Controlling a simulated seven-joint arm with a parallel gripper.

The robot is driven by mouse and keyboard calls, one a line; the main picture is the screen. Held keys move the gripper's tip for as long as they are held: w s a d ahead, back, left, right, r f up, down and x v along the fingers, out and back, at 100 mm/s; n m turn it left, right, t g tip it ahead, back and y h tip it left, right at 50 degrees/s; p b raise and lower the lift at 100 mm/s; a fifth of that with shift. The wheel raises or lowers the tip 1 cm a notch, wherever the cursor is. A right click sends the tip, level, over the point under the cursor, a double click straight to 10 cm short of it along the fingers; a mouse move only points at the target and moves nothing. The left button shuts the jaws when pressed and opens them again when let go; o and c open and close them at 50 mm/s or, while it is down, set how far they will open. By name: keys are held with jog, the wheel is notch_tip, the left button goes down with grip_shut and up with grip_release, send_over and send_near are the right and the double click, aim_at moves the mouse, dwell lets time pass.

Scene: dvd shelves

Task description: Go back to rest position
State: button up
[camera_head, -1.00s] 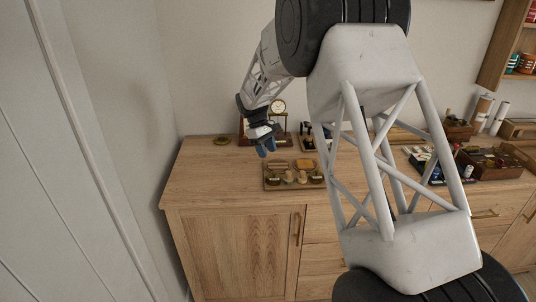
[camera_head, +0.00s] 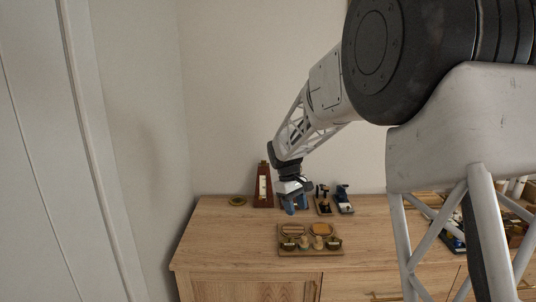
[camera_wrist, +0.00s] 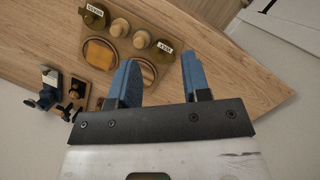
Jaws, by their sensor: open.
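My gripper (camera_head: 295,203) has blue fingers pointing down and hangs over the back part of the wooden cabinet top (camera_head: 220,238). In the wrist view my gripper (camera_wrist: 160,70) shows its two blue fingers spread apart, with nothing between them. The fingers are apart from the items on the cabinet top in the head view. Part of the arm covers the right side of the head view.
A wooden tray (camera_head: 310,253) with round pads and knobs lies in front of my gripper. A dark red metronome (camera_head: 263,187) stands behind it to the left. Two small tools (camera_head: 323,200) stand to the right, and a brass dish (camera_head: 237,200) lies far left.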

jog(key=s+d+r+m+t+y, duration=0.1)
jog(key=s+d+r+m, duration=0.3)
jog(key=s, duration=0.8)
jog(key=s+d+r+t, duration=0.1)
jog(key=s+d+r, duration=0.2)
jog(key=s+r, duration=0.55)
jog(key=s+d+f+m+t, duration=0.1)
jog(key=s+f+m, duration=0.1)
jog(key=s, duration=1)
jog(key=s+d+f+m+t+y, duration=0.1)
jog(key=s+f, duration=0.2)
jog(key=s, duration=1)
jog(key=shift+d+f+m+t, duration=0.25)
jog(key=shift+f+m+t, duration=0.1)
jog(key=shift+m+t, duration=0.05)
